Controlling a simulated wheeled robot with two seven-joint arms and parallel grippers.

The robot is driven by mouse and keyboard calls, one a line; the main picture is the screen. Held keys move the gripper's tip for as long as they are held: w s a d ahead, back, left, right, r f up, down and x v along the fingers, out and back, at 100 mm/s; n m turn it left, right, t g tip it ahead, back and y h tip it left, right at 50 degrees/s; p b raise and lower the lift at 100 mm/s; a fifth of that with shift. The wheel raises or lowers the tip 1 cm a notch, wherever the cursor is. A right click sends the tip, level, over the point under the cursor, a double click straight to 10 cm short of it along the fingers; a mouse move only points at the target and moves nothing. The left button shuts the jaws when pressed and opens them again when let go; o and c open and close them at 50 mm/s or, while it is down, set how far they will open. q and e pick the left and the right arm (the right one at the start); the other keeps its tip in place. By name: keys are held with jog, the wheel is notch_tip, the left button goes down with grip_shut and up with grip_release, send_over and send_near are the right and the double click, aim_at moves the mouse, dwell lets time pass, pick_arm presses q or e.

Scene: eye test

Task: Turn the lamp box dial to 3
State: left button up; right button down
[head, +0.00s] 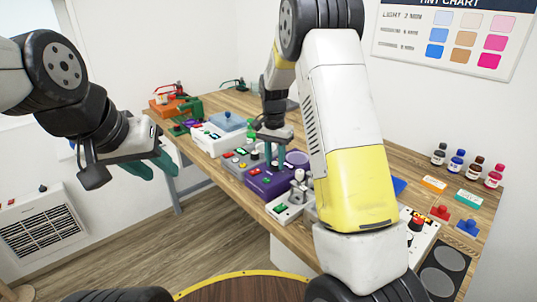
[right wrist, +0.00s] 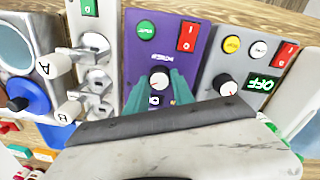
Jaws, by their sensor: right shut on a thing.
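A purple box (head: 268,186) stands on the bench; in the right wrist view the purple box (right wrist: 140,45) has a green button, a red switch and a white dial (right wrist: 159,80). My right gripper (head: 269,155) reaches down to it. In the right wrist view its teal fingers (right wrist: 168,92) are closed on the sides of the dial. The dial's scale is too small or covered to read. A grey box (right wrist: 240,60) with its own dial (right wrist: 228,85) and an OFF display stands beside it. I cannot tell which is labelled lamp. My left gripper (head: 152,168) is open and empty, left of the bench.
A white box with metal levers (right wrist: 93,50) stands left of the purple box in the right wrist view. A white box with a blue top (head: 224,125) stands further back. Ink bottles (head: 466,164) and coloured blocks are at the right. A tint chart (head: 450,38) hangs on the wall.

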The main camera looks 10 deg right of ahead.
aim_at(275, 163)
jog(key=shift+w+r+m, duration=0.1)
jog(key=shift+m, duration=1)
jog(key=c, duration=1.1)
grip_release()
notch_tip(275, 163, up, 8)
jog(key=shift+f, duration=0.25)
jog(key=shift+r, duration=0.1)
